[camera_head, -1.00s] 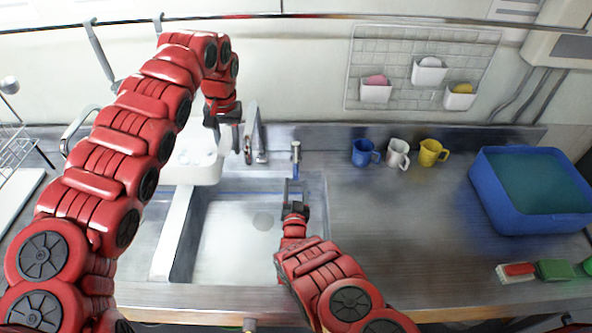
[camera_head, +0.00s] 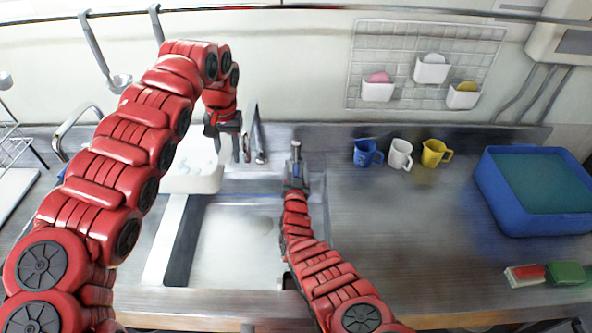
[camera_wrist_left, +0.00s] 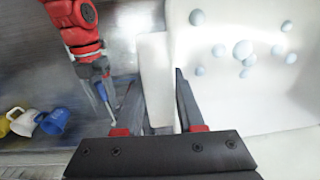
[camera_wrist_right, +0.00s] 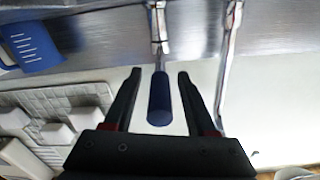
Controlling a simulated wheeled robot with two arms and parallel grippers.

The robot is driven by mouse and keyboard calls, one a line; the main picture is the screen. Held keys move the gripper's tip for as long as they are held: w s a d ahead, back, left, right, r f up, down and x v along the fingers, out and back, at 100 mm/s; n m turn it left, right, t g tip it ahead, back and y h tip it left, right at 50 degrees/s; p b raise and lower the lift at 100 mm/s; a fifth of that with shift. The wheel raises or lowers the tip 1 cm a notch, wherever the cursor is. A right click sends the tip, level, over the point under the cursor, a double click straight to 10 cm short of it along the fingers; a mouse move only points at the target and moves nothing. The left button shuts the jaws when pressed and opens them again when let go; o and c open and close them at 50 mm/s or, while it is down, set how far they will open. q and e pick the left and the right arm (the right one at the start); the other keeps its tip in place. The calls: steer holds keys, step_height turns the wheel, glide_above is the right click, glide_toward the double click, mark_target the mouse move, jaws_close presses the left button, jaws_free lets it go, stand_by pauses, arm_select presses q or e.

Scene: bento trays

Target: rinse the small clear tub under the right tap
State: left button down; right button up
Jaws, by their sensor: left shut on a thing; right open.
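A pale tub (camera_head: 190,181) with round spots inside stands out over the left of the sink; it also shows in the left wrist view (camera_wrist_left: 270,90). My left gripper (camera_head: 228,150) is beside its right wall and shut on it, though the exact grip is hard to see. The right tap (camera_head: 253,130) stands just right of that gripper; its spout shows in the right wrist view (camera_wrist_right: 228,60). My right gripper (camera_head: 297,180) is open, its fingers on either side of a blue-handled lever (camera_wrist_right: 158,100). Whether they touch it is unclear.
A steel sink (camera_head: 235,250) lies below. Blue (camera_head: 364,153), white (camera_head: 400,154) and yellow (camera_head: 433,154) mugs stand at the back right. A blue basin (camera_head: 540,190) and a sponge (camera_head: 525,275) are further right. The middle counter (camera_head: 410,220) is clear. Another tap (camera_head: 75,120) is at left.

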jaws_close()
stand_by(1.4)
